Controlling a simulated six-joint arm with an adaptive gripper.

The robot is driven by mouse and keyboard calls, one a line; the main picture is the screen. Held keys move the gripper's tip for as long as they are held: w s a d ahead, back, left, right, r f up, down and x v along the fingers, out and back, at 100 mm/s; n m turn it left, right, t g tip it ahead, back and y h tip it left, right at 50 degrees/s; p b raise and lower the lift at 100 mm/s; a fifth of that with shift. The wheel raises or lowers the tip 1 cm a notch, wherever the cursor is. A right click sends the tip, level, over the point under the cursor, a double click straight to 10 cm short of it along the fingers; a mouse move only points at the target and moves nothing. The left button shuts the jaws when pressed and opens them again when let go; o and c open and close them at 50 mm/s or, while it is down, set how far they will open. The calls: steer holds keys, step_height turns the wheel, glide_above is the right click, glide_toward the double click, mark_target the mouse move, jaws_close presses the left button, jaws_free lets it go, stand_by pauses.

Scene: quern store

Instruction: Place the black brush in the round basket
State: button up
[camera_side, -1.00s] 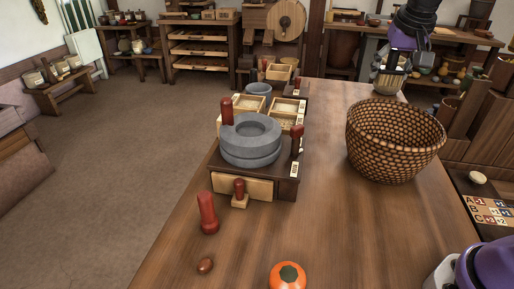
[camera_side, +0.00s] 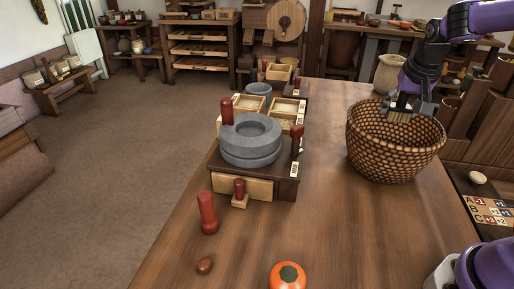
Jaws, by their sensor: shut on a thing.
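The round basket (camera_side: 392,153), woven in brown and dark tones, stands upright on the wooden table at the right. My gripper (camera_side: 400,107) points down at the basket's mouth, near its far rim. It is shut on the black brush (camera_side: 398,116), of which a pale lower part shows beneath the fingers. The rest of the brush is hidden by the fingers. I cannot tell whether the brush touches the basket.
A grey stone quern (camera_side: 250,149) on a dark wooden stand is left of the basket. A red peg (camera_side: 208,213), a brown egg-shaped thing (camera_side: 205,265) and an orange fruit (camera_side: 288,276) are in front. A beige jar (camera_side: 389,74) stands behind the basket. The table between quern and basket is clear.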

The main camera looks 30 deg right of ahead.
steer(key=shift+f, duration=1.05)
steer(key=o, duration=1.2)
steer(key=shift+r, duration=0.1)
step_height(320, 180, up, 7)
steer(key=shift+f, duration=0.1)
